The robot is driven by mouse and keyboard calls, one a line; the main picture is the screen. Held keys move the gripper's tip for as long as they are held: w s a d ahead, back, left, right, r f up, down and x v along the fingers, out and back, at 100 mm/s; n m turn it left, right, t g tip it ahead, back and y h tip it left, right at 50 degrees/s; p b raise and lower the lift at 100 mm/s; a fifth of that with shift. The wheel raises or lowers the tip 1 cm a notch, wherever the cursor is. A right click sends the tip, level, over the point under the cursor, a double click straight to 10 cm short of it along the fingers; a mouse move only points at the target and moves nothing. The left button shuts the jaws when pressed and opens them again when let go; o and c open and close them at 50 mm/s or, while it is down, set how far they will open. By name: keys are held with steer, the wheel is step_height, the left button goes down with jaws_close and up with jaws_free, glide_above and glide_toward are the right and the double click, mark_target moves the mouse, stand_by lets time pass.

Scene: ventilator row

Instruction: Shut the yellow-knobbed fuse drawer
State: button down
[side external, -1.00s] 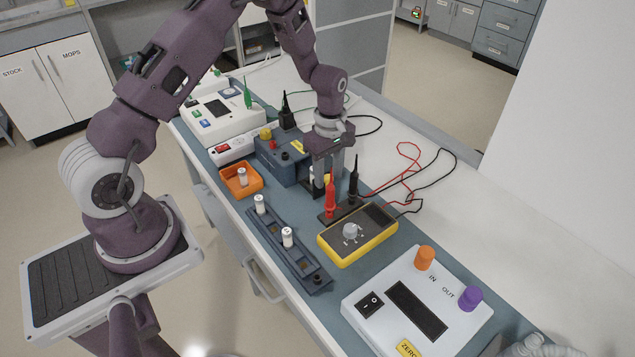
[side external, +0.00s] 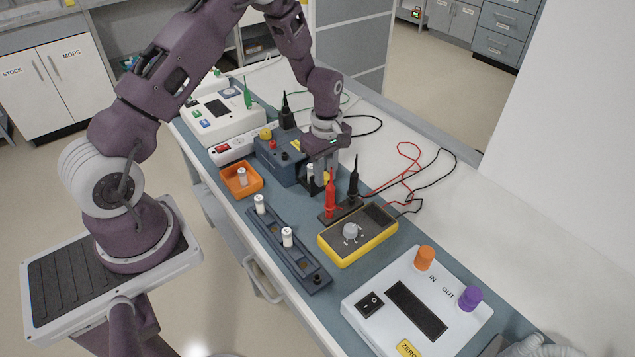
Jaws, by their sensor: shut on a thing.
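A dark blue-grey box (side external: 276,160) stands on the blue mat, with a yellow post, a red post and a black post on its top. A dark drawer (side external: 311,187) sticks out of its right side, open, with a white fuse (side external: 310,171) standing in it. The yellow knob (side external: 326,177) shows at the drawer's outer end. My gripper (side external: 330,166) points down there, its fingers closed around the knob. The fingertips are small and partly hidden by the red probe, so the exact contact is unclear.
Red (side external: 331,192) and black (side external: 353,180) probes stand upright in a holder close to my gripper. A yellow meter (side external: 357,235), a fuse rail (side external: 290,245) and an orange tray (side external: 241,180) lie nearer. Loose leads lie to the right.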

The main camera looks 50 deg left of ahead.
mark_target(310, 165)
steer(key=shift+a, duration=3.25)
steer(key=c, duration=1.3)
jaws_free()
steer(key=shift+r, duration=3.05)
